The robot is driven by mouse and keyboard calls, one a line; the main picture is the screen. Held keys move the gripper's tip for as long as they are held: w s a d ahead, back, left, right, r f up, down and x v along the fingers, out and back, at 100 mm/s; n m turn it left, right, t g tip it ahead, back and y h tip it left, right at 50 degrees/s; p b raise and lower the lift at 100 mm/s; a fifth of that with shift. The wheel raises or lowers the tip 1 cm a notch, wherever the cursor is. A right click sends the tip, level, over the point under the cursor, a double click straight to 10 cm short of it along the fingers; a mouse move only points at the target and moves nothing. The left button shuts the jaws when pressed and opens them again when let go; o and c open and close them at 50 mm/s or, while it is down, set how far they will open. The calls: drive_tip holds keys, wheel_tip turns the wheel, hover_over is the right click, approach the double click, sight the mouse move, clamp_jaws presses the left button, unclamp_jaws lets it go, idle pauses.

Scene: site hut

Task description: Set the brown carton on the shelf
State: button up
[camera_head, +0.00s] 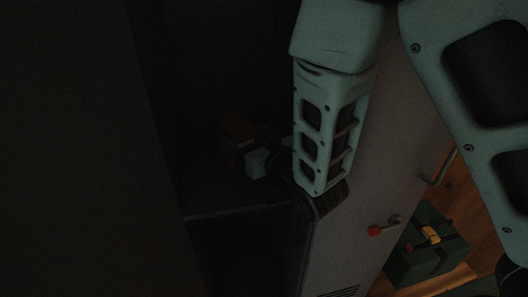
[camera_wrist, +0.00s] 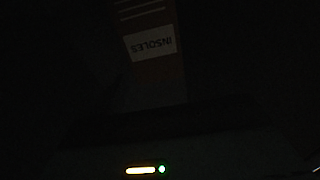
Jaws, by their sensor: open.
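The brown carton (camera_head: 237,130) is inside a dark locker in the head view, at or just above the shelf (camera_head: 235,202); the dark hides whether its base touches. In the wrist view the carton (camera_wrist: 158,78) shows a white label reading INSOLES, upside down. My gripper (camera_head: 250,150) reaches into the locker from the right, its end close beside the carton. It is open, but its fingers are barely visible in the dark. My forearm hides part of the locker's right side.
A dark panel (camera_head: 85,150) fills the left. A green case (camera_head: 425,248) with a yellow latch sits on the wooden floor at lower right. Below the shelf is a dark space.

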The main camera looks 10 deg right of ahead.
drive_tip(key=shift+s+d+r+p, duration=0.3)
drive_tip(key=shift+s+p, duration=0.25)
drive_tip(key=shift+p, duration=0.45)
drive_tip(key=shift+p+v, duration=1.05)
drive_tip(key=shift+p, duration=0.05)
drive_tip(key=shift+s+r+p, duration=0.1)
drive_tip(key=shift+r+p, duration=0.1)
drive_tip(key=shift+p, duration=0.95)
drive_tip(key=p+v, duration=0.1)
drive_tip(key=p, duration=0.2)
drive_tip(key=p+v, duration=0.1)
drive_tip(key=p, duration=0.3)
drive_tip(key=shift+s+d+f+p, duration=0.15)
drive_tip(key=shift+s+f+p, duration=0.05)
drive_tip(key=shift+f+p, duration=0.1)
